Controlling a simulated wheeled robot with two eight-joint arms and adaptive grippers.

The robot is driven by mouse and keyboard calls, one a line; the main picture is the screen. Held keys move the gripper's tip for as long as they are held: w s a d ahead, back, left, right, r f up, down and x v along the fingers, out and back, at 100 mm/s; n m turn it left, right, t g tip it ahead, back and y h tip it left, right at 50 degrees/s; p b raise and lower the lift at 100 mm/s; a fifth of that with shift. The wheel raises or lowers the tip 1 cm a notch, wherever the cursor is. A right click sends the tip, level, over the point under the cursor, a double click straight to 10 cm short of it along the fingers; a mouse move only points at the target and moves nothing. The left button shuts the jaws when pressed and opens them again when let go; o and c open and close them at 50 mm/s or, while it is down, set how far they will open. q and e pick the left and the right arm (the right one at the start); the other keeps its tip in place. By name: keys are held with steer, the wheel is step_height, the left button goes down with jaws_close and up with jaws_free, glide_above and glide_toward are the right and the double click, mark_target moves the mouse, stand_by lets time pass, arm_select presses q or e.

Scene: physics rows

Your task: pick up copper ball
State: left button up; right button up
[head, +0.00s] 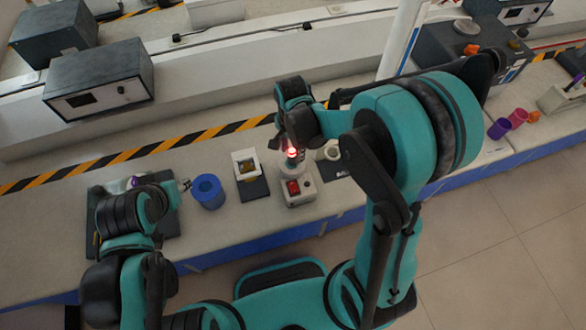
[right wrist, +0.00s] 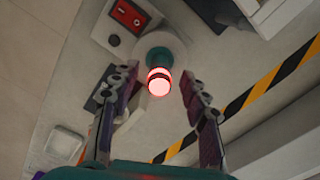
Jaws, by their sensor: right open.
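A round thing glowing red, seemingly the copper ball (head: 292,152), sits atop a white device (head: 300,192) with a red switch. In the right wrist view the glowing ball (right wrist: 159,82) shows between the fingers, with a round grey-green support behind it. My right gripper (head: 291,143) is over the device; its fingers (right wrist: 158,76) are open, one on each side of the ball, with a visible gap on both sides. Part of the ball is hidden by the gripper in the head view. My left gripper (head: 182,186) is small and partly hidden by its arm at the left.
A blue cup (head: 208,190) and a dark board with a white frame (head: 246,160) stand left of the device. A pale ring-shaped thing (head: 329,151) is close on its right. Striped tape (head: 214,132) runs behind. Purple (head: 499,128) and pink cups (head: 517,117) are far right.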

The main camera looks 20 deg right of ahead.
step_height(320, 180, down, 4)
steer(key=shift+r+b, duration=0.1)
steer(key=shift+b, duration=0.35)
steer(key=shift+r, duration=0.1)
jaws_close()
step_height(320, 180, up, 10)
steer(key=p, duration=0.3)
steer(key=shift+r+p, duration=0.25)
steer(key=shift+p, duration=0.05)
steer(key=shift+r+p, duration=0.55)
steer(key=shift+r, duration=0.25)
